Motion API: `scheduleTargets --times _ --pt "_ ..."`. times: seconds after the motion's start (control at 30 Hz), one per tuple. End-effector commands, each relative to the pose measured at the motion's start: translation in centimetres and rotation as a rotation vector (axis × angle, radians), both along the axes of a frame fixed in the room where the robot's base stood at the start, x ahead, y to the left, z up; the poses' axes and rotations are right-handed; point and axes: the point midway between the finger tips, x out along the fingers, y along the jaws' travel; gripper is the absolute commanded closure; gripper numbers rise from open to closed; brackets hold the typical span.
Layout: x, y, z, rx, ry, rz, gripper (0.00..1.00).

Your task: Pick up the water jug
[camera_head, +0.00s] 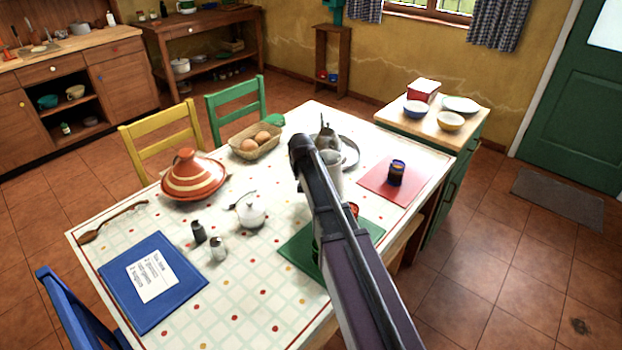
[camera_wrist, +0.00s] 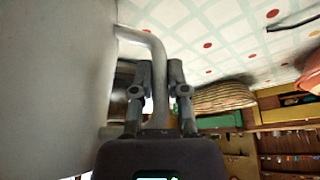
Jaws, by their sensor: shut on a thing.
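The water jug is a pale grey-white vessel, partly hidden behind my arm in the head view (camera_head: 335,180). In the wrist view its smooth body (camera_wrist: 55,90) fills the left side, and its curved handle (camera_wrist: 154,48) runs down between my fingers. My gripper (camera_wrist: 158,88) is shut on the handle; in the head view the gripper (camera_head: 327,140) is small and partly covered by my arm. The jug is over the far right part of the table (camera_head: 180,255), near a round grey tray (camera_head: 350,150). Its base is hidden, so I cannot tell whether it touches the table.
A red mat with a dark cup (camera_head: 397,173) lies to the right, and a green mat (camera_head: 300,252) lies under my arm. A striped tagine (camera_head: 192,178), a bread basket (camera_head: 256,142), a white pot (camera_head: 250,212) and shakers stand to the left. A side counter (camera_head: 400,113) holds bowls.

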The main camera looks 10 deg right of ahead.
Motion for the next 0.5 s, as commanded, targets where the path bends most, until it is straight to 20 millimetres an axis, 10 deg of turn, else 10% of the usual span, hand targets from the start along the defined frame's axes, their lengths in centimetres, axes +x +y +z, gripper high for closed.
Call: scheduleTargets --times 0.5 --pt "0.0 0.0 2.2 0.002 0.0 0.0 1.0"
